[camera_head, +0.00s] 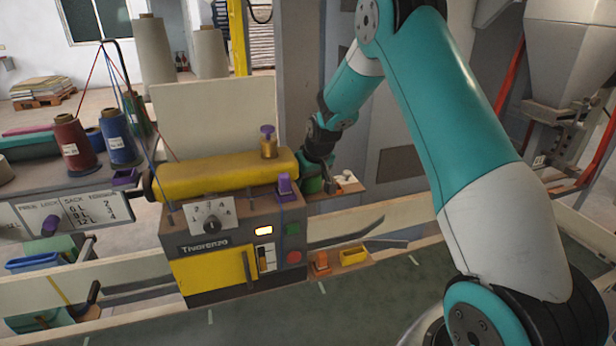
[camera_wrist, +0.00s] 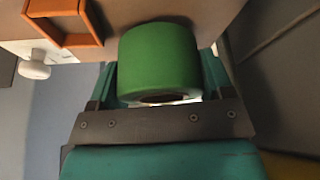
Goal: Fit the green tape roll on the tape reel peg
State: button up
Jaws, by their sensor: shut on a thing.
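The green tape roll (camera_wrist: 158,58) fills the middle of the wrist view, with its dark bore facing the gripper's palm. My gripper (camera_wrist: 160,82) is shut on it, one teal finger at each side. In the head view my gripper (camera_head: 316,178) is beside the right side of the sack filler machine (camera_head: 235,235), mostly behind its edge. A bit of green (camera_head: 312,186) shows there, but I cannot tell roll from finger. I cannot make out the tape reel peg in either view; it may be hidden behind the machine or the roll.
A small shelf (camera_head: 350,188) with a white knob (camera_head: 347,176) sits right of the gripper. The knob (camera_wrist: 34,66) and an orange open frame (camera_wrist: 66,40) are left of the roll in the wrist view. A lower shelf holds an orange tray (camera_head: 320,263) and a yellow one (camera_head: 353,256).

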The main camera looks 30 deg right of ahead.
jog(key=shift+f+b, duration=0.3)
jog(key=shift+f, duration=0.2)
jog(key=o, duration=1)
jog(key=shift+c, duration=0.2)
jog(key=shift+r, duration=0.1)
jog(key=shift+s+r+b, duration=0.15)
jog(key=shift+r+b, duration=0.05)
jog(key=shift+b, duration=0.3)
jog(key=s+b, duration=0.4)
jog(key=s, duration=0.8)
jog(key=shift+r, duration=0.3)
jog(key=shift+s+a, duration=0.15)
